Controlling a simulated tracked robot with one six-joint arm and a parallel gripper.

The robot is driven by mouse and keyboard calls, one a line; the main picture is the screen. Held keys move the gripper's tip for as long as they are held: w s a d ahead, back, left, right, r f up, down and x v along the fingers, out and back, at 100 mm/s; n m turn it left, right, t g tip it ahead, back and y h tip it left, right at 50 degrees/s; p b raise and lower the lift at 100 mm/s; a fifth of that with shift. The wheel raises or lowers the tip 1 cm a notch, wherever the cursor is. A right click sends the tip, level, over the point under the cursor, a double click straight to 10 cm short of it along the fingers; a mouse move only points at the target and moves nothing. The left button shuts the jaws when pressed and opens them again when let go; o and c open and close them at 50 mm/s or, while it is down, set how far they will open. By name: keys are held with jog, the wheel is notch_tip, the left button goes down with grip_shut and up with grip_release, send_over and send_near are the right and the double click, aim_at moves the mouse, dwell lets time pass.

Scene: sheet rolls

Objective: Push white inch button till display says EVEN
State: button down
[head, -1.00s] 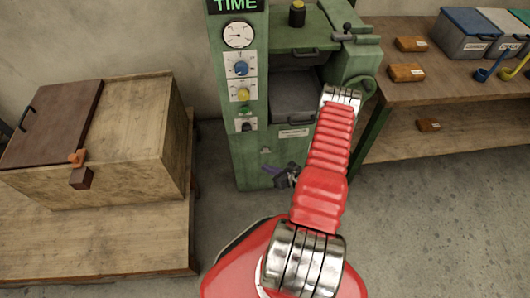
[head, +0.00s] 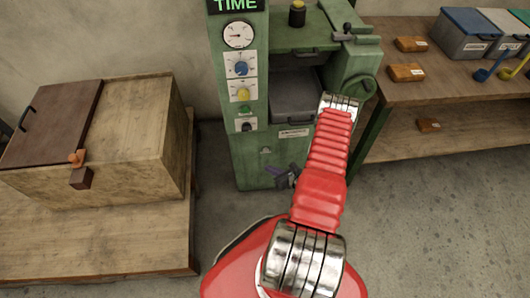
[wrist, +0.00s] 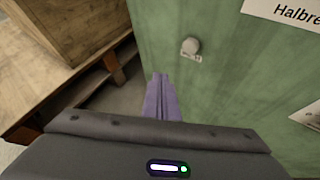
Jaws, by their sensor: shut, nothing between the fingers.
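The green machine (head: 252,165) stands in the middle of the head view. Its display (head: 236,5) reads TIME in green letters, partly cut off by the top edge. The small pale inch button (head: 265,150) sits low on the machine's front; in the wrist view this round button (wrist: 191,46) has a small label under it, too small to read. My gripper (head: 274,171) is low in front of the machine, just below the button. In the wrist view its purple fingers (wrist: 160,82) are together and empty, below and left of the button, apart from it.
A gauge (head: 238,35), a blue knob (head: 241,68), a yellow knob (head: 243,93) and a green lamp (head: 245,110) are on the panel above. A wooden box (head: 130,150) stands left, a workbench (head: 400,95) right. The floor between is clear.

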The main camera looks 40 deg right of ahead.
jog(key=w+d, duration=0.3)
jog(key=w, duration=0.2)
jog(key=shift+d, duration=0.2)
jog(key=shift+w+d, duration=0.55)
jog(key=shift+w, duration=0.15)
dwell(3.4)
jog(key=shift+s+a+r, duration=0.1)
jog(key=shift+s+a, duration=0.4)
jog(key=shift+s, duration=0.25)
jog(key=shift+s+a, duration=0.1)
jog(key=s+a, duration=0.1)
jog(key=s, duration=0.1)
jog(key=s+a, duration=0.1)
jog(key=s, duration=0.1)
jog(key=shift+a, duration=0.35)
jog(key=shift+a, duration=0.1)
dwell(0.8)
